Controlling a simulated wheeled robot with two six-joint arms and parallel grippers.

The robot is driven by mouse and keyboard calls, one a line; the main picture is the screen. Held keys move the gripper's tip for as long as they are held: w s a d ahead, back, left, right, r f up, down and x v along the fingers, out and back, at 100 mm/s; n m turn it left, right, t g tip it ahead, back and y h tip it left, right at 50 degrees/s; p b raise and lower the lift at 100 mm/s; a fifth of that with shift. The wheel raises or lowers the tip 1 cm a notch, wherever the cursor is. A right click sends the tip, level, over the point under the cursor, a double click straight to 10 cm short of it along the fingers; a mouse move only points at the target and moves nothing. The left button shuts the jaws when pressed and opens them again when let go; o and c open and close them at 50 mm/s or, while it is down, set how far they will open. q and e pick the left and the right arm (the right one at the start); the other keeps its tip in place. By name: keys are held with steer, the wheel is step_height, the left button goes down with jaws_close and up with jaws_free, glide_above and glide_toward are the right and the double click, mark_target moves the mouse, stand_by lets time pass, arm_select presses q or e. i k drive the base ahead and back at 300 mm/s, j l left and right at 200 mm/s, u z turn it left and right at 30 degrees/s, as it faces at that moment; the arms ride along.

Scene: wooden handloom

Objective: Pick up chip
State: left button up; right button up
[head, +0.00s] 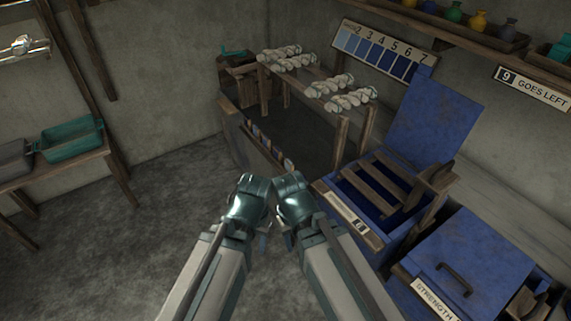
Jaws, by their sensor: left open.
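No single chip stands out clearly. A row of small striped pieces (265,145), possibly chips, lies along the low front rail of the skein rack. A shade board (384,51) on the back wall has several patches from pale to dark blue under numbers. My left gripper (262,240) is open, low in the middle of the head view, in front of and apart from the rail. Its fingers are mostly hidden by its wrist. My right gripper (283,240) is close beside it, its fingers too hidden to read.
White skeins (331,84) hang over the wooden rack. A blue vat (437,125) with a raised lid stands right, beside a closed blue chest (461,255). A teal tray (72,142) sits on a left bench. Jars (478,21) line a shelf. The left floor is clear.

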mark_target(266, 141)
steer(key=i+j, duration=0.15)
steer(key=i, duration=0.25)
steer(key=i+j+z, duration=0.15)
steer(key=i, duration=0.2)
steer(key=i+j, duration=0.25)
steer(key=i, duration=0.15)
